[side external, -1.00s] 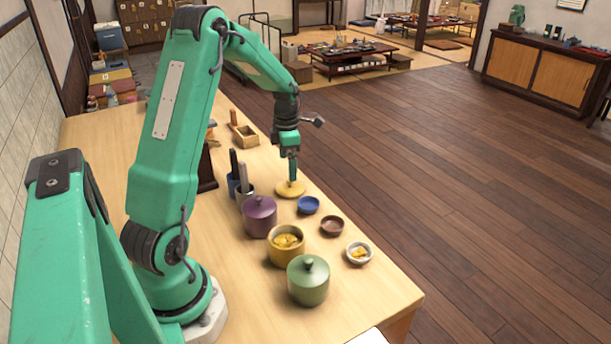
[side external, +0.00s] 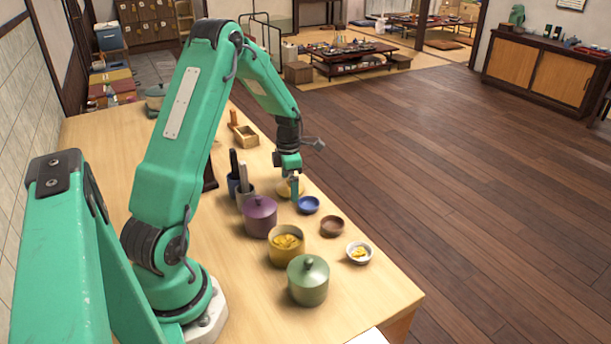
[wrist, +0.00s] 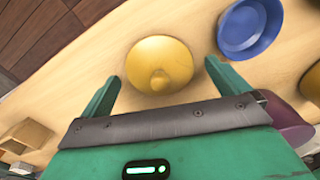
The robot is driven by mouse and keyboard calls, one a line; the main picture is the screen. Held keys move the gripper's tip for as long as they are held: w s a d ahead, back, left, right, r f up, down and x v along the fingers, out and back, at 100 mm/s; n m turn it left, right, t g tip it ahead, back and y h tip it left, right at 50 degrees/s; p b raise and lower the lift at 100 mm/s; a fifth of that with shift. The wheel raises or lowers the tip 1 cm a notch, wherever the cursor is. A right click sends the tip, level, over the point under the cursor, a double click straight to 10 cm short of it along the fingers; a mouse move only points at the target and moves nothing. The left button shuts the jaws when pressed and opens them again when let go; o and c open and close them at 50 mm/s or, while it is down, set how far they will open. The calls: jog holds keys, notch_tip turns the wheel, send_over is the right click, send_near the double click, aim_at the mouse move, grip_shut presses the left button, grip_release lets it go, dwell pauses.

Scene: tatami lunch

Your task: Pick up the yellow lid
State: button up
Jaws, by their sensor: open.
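The yellow lid (side external: 282,188) lies flat on the wooden table near its far-right edge, partly hidden behind my gripper (side external: 295,197) in the side view. In the wrist view the round yellow lid (wrist: 160,55) shows whole, with its small knob near the middle of the picture. My gripper (wrist: 162,71) is open and empty. Its two green fingers stand to either side of the lid's near part, with gaps between them and the rim. I cannot tell the exact height of the fingertips over the table.
A blue dish (side external: 308,205) sits close to the lid. The purple lidded pot (side external: 259,219), open yellow pot (side external: 286,254), green lidded pot (side external: 308,284), brown bowl (side external: 332,227) and white bowl (side external: 359,254) stand nearer. A wooden box (side external: 244,137) lies farther back.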

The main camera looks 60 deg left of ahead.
jog(key=shift+f, duration=0.2)
jog(key=shift+c, duration=0.4)
jog(key=c, duration=0.9)
jog(key=shift+c, duration=0.2)
jog(key=shift+r, duration=0.15)
jog(key=shift+r, duration=0.55)
jog(key=r, duration=0.3)
jog(key=shift+w+d+r, duration=0.1)
jog(key=shift+d+r, duration=0.05)
jog(key=shift+d, duration=0.1)
jog(key=d+r, duration=0.6)
jog(key=d, duration=0.5)
jog(key=shift+w+r, duration=0.2)
jog(key=shift+w, duration=0.2)
jog(key=shift+d, duration=0.1)
